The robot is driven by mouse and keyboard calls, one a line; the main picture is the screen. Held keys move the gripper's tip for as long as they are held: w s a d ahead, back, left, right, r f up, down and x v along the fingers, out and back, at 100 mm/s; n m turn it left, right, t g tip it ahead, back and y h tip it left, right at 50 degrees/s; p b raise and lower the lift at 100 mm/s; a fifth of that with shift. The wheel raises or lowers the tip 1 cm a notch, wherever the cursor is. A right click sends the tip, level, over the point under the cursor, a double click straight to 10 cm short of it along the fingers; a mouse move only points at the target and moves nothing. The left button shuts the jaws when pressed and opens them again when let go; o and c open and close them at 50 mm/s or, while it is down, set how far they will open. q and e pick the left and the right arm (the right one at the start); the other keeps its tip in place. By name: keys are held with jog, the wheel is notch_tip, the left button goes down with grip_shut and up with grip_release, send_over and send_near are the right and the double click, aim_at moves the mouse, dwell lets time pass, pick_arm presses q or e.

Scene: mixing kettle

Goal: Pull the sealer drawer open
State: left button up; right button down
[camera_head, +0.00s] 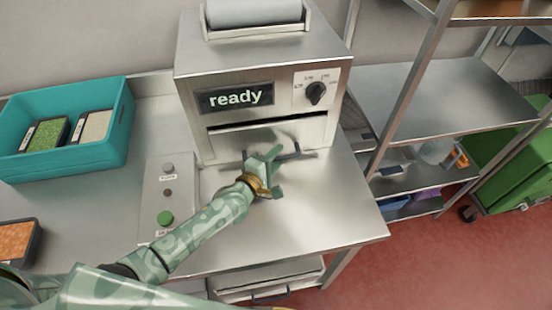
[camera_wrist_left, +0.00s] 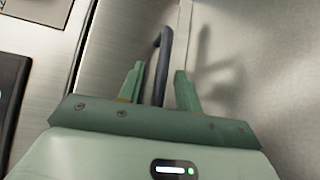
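The sealer (camera_head: 259,75) is a steel box with a "ready" display and a dial. Its drawer (camera_head: 310,134) is low in the front and looks closed, with a dark bar handle (camera_head: 286,155) across it. My left gripper (camera_head: 273,172) is at the handle and hides part of it. In the left wrist view my left gripper (camera_wrist_left: 160,90) is open. The dark handle (camera_wrist_left: 164,60) stands between its two fingers, with a gap on each side. My right gripper is not in view.
A control box (camera_head: 167,195) with a green button stands left of my left arm. A teal crate (camera_head: 65,125) with food packs is at the left. The steel counter (camera_head: 315,210) is bare in front of the sealer. A metal shelf (camera_head: 440,98) stands at right.

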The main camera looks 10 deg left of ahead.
pick_arm(q)
grip_shut()
jog(key=shift+s, duration=0.1)
jog(key=shift+s, duration=0.1)
jog(key=s+d+p, duration=0.1)
jog(key=s, duration=0.2)
jog(key=s+d+p, duration=0.1)
jog(key=s, duration=0.1)
jog(key=s+d+p, duration=0.1)
jog(key=s+p, duration=0.1)
jog(key=s, duration=0.1)
jog(key=shift+s+d+r, duration=0.1)
jog(key=shift+s+d, duration=0.2)
jog(key=shift+d, duration=0.05)
jog(key=s+d, duration=0.1)
jog(key=s, duration=0.3)
jog(key=s+d+p, duration=0.1)
jog(key=s+d, duration=0.1)
jog(key=s, duration=0.2)
jog(key=s+d+p, duration=0.1)
jog(key=s+d, duration=0.1)
jog(key=s, duration=0.3)
jog(key=shift+s+d, duration=0.1)
jog(key=shift+d, duration=0.15)
grip_release()
